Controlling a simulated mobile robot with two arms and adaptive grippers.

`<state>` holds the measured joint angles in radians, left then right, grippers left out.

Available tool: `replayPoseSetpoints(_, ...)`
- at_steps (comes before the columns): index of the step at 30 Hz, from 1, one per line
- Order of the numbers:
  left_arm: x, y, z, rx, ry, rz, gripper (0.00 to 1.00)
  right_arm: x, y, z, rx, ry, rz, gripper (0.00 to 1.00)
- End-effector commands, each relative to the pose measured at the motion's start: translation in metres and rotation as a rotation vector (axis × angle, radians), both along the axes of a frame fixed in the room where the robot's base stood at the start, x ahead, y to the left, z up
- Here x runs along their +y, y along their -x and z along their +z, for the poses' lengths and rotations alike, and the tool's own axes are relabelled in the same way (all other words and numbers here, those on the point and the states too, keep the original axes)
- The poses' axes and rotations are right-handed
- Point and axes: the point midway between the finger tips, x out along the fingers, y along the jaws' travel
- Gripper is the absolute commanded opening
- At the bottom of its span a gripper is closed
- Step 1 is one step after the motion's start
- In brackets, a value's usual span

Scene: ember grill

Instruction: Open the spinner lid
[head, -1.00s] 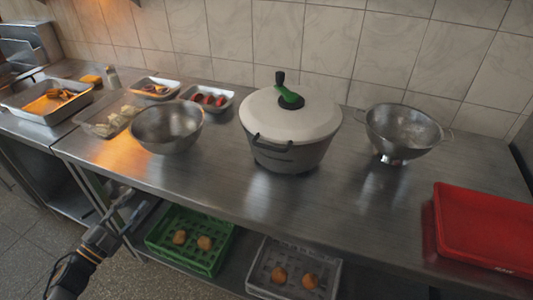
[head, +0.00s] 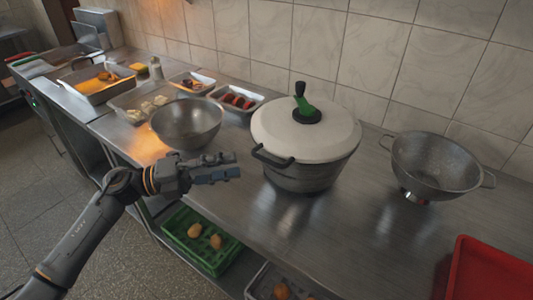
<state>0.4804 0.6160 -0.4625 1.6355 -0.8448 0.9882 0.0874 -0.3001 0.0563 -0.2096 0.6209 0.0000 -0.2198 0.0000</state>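The salad spinner (head: 305,176) is a grey pot with a side handle, standing on the steel counter. Its white lid (head: 280,125) sits closed on top. A green lever with a black knob (head: 302,101) stands at the lid's centre. My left gripper (head: 238,166) is over the counter's front edge, left of the spinner and lower than its lid. Its two fingers point right toward the spinner, look slightly apart and hold nothing. It does not appear to touch the spinner. My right gripper is out of view.
A steel bowl (head: 188,124) stands just behind my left gripper. A colander (head: 436,166) stands right of the spinner, and a red tray (head: 490,270) lies at the front right. Food trays line the back left. A green crate (head: 203,240) is on the shelf below. Counter in front of the spinner is clear.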

Motion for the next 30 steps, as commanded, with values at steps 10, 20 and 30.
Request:
replayPoseSetpoints(10, -0.065, -0.01, 0.01, 0.002, 0.004, 0.0, 0.34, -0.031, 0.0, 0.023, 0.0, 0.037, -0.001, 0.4)
replayPoseSetpoints(20, -0.081, -0.013, 0.009, 0.002, 0.002, 0.002, 0.34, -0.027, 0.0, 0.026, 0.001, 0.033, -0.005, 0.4)
replayPoseSetpoints(30, -0.081, -0.013, 0.009, 0.002, 0.002, 0.002, 0.0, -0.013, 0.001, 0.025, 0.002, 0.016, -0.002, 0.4)
